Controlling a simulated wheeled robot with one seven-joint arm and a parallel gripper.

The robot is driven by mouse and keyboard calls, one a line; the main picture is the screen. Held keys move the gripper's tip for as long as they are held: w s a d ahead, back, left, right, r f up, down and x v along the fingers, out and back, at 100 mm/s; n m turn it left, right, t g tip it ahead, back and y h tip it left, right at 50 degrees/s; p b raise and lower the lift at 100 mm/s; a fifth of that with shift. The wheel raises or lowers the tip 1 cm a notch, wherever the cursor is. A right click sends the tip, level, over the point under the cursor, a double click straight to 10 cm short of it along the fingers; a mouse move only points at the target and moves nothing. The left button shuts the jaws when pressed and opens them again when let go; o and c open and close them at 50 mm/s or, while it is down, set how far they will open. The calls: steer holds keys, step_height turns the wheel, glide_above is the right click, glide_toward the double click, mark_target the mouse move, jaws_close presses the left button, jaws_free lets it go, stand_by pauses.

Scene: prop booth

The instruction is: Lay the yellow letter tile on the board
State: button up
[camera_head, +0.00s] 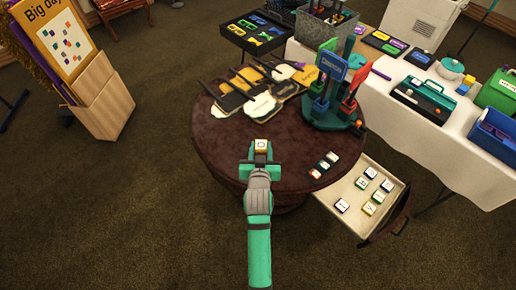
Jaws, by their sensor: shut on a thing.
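A white-faced letter tile (261,146) with a yellowish-orange edge is between the jaws of my gripper (261,151). My gripper is shut on it, over the near edge of the round brown table. Its exact height above the table is hard to judge. A small dark strip (324,164) with several coloured and white pieces lies to the right of my gripper on the same table. It may be the board; the lettering on it is too small to read.
An open drawer (332,189) holding several letter tiles juts out at the table's right. A rack of coloured props (334,100) and a pile of dark and yellow paddle-shaped props (262,88) fill the table's back. The table (218,150) is bare left of my gripper.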

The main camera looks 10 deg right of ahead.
mark_target(260, 145)
steer(key=w+f, duration=0.2)
steer(key=f, duration=0.1)
steer(key=w+f, duration=0.3)
steer(key=shift+w+d, duration=0.15)
steer(key=shift+w, duration=0.15)
steer(key=shift+f, duration=1.65)
steer(key=o, duration=1)
steer(key=shift+f, duration=0.15)
